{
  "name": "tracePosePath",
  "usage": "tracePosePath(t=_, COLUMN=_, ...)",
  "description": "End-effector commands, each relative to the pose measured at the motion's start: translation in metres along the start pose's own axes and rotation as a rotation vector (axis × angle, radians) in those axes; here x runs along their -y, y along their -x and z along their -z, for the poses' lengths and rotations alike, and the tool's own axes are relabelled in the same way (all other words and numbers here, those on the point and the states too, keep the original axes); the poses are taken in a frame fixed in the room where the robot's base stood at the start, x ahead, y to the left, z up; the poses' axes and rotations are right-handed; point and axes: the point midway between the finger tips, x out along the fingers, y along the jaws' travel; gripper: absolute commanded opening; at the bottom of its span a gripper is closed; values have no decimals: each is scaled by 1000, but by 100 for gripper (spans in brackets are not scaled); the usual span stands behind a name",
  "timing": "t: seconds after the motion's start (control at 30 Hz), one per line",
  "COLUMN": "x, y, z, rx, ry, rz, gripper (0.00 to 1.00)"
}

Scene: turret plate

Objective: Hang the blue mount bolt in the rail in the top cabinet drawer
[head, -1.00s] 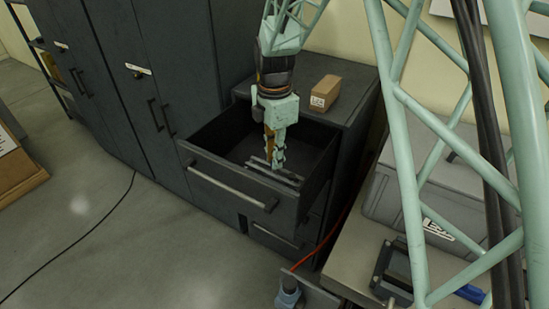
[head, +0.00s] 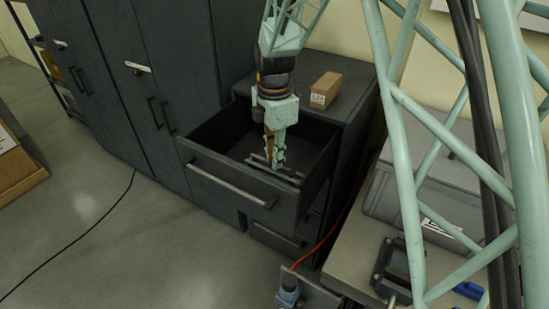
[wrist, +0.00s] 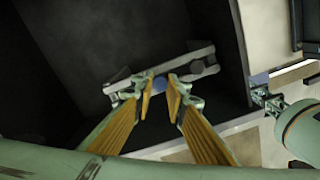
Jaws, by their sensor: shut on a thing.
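The top cabinet drawer (head: 205,184) is pulled open. A grey rail (head: 290,175) lies low inside it near the front; it also crosses the wrist view (wrist: 197,55). My gripper (head: 273,163) reaches down into the drawer at the rail. In the wrist view its yellow-padded fingers (wrist: 160,88) are shut on the blue mount bolt (wrist: 160,83), of which only a small blue patch shows. The bolt is at the rail's middle; whether it sits in the rail or just above it I cannot tell. In the head view the fingers hide the bolt.
A small cardboard box (head: 325,90) stands on the cabinet top. Tall dark cabinets (head: 110,90) flank the drawer on the left. A grey case (head: 425,200) rests on the bench at right. The drawer walls enclose my gripper; the drawer's back floor is bare.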

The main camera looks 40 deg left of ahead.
Motion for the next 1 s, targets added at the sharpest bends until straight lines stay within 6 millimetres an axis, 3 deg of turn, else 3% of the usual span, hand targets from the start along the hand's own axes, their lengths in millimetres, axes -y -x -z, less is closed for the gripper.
tracePosePath(t=0.4, x=0, y=0, z=0, rx=0, ry=0, rz=0, gripper=4)
tracePosePath(t=0.43, x=0, y=0, z=0, rx=0, ry=0, rz=0, gripper=16)
tracePosePath(t=0.6, x=0, y=0, z=0, rx=0, ry=0, rz=0, gripper=29)
tracePosePath(t=1.0, x=0, y=2, z=0, rx=0, ry=0, rz=0, gripper=29)
